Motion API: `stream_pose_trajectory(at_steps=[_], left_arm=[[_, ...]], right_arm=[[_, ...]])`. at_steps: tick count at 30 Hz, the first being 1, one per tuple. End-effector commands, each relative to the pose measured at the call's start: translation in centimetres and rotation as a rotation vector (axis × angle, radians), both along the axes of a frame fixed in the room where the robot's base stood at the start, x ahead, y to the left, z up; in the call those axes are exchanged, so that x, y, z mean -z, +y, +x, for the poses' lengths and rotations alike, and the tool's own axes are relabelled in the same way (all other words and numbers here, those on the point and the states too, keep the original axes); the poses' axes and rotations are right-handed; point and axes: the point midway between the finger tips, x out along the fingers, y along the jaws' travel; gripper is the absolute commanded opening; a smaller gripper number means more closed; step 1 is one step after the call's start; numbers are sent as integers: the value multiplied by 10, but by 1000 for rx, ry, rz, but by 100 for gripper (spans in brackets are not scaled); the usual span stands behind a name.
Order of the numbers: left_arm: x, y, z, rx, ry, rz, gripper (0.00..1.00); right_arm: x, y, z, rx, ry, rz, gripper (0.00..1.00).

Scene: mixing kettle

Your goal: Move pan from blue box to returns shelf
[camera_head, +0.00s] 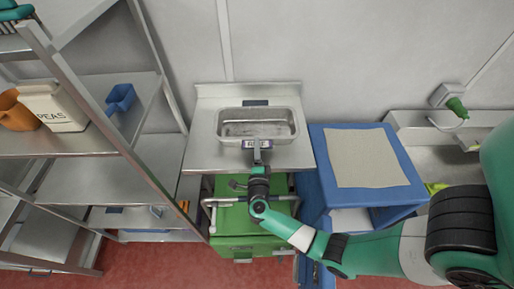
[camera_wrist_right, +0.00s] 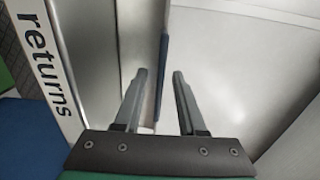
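A rectangular steel pan (camera_head: 282,129) lies on a metal shelf (camera_head: 204,152) against the back wall. A label reading "returns" (camera_wrist_right: 48,62) runs along a pale edge in the right wrist view; a small label shows at the metal shelf's front in the head view. My right gripper (camera_head: 257,147) is at the near side of the pan. In the right wrist view its two fingers (camera_wrist_right: 158,78) are apart, with a dark blue strip between and beyond them. I cannot tell whether they touch the pan. The blue box (camera_head: 410,179) stands right of the shelf. My left gripper is not in view.
A beige sheet (camera_head: 366,157) covers the blue box's top. A green box (camera_head: 240,223) stands below the metal shelf. The rack on the left holds a PEAS container (camera_head: 54,108), an orange jug (camera_head: 17,111) and a small blue bin (camera_head: 120,97).

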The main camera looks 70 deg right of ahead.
Motion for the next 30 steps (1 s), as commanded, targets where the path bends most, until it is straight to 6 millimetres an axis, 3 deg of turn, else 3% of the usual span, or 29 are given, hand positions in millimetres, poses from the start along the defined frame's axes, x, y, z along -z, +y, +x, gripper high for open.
stream_pose_trajectory(at_steps=[5, 15, 19, 30], left_arm=[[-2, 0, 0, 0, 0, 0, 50], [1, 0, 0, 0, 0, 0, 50], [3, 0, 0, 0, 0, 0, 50], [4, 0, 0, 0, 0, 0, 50]], right_arm=[[-2, 8, -2, -4, 1, 0, 40], [-1, 81, -31, -9, 0, 0, 40], [-1, 101, -40, -6, 1, 0, 40], [-2, 111, -46, 0, 0, 0, 40]])
